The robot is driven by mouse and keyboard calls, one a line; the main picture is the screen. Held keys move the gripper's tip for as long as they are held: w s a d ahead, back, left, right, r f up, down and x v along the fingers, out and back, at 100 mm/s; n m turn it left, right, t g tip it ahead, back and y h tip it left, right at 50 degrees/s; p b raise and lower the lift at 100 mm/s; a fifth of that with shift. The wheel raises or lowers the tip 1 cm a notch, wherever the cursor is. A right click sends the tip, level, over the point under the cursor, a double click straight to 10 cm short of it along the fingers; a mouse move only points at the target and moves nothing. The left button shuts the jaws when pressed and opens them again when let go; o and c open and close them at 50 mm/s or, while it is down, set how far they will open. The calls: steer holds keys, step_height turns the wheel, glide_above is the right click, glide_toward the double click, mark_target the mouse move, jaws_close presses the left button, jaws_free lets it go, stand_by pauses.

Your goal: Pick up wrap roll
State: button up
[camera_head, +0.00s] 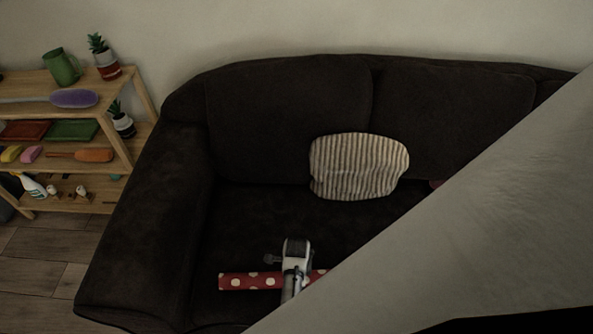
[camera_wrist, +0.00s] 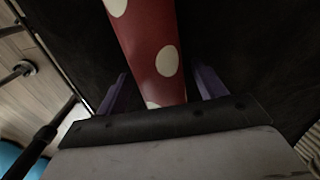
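The wrap roll (camera_head: 250,281) is red with white dots and lies across the dark sofa seat in the head view. Its right end is partly covered. My gripper (camera_head: 292,279) is over the roll, right of its visible middle. In the wrist view the roll (camera_wrist: 152,45) runs up the picture between the two purple fingers of my gripper (camera_wrist: 162,80). The fingers are spread, with dark gaps on both sides of the roll, so it is not clamped. How deep the fingers reach around it cannot be told.
The dark sofa (camera_head: 140,240) has a striped cushion (camera_head: 358,166) against its backrest. A wooden shelf (camera_head: 125,150) with plants, a green mug (camera_head: 62,67) and brushes stands at left. A large pale slanted surface hides the lower right of the head view.

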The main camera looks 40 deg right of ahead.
steer(key=c, duration=1)
steer(key=shift+o, duration=0.2)
steer(key=shift+r, duration=0.15)
